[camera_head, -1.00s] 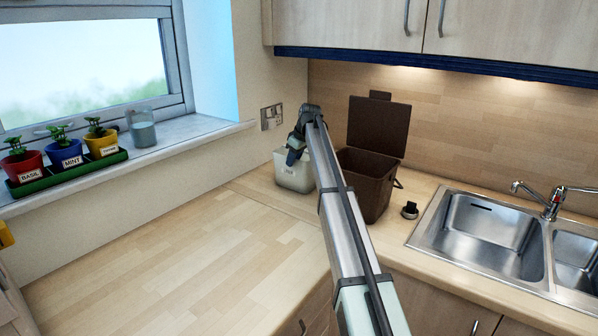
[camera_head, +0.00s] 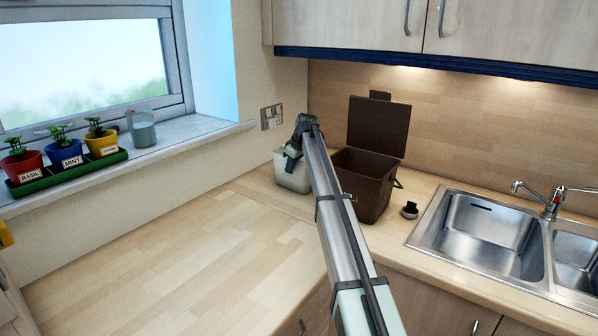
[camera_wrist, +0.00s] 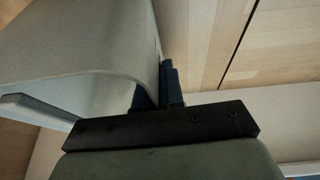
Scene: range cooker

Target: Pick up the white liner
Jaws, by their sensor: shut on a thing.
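The white liner (camera_head: 291,180) is an open pale tub on the worktop in the corner, just left of the brown bin (camera_head: 362,188). My gripper (camera_head: 291,160) is at the liner's upper rim and shut on its wall. In the wrist view the liner (camera_wrist: 75,50) fills the upper left as a smooth pale curved surface. The dark gripper fingers (camera_wrist: 168,85) are against its edge. The arm hides the liner's right side, and I cannot tell whether its base is off the worktop.
The brown bin stands close on the right with its lid up. A small dark plug (camera_head: 409,210) lies between it and the sink (camera_head: 485,235). The wall and socket (camera_head: 271,117) are close behind the liner. The worktop (camera_head: 180,260) in front is clear.

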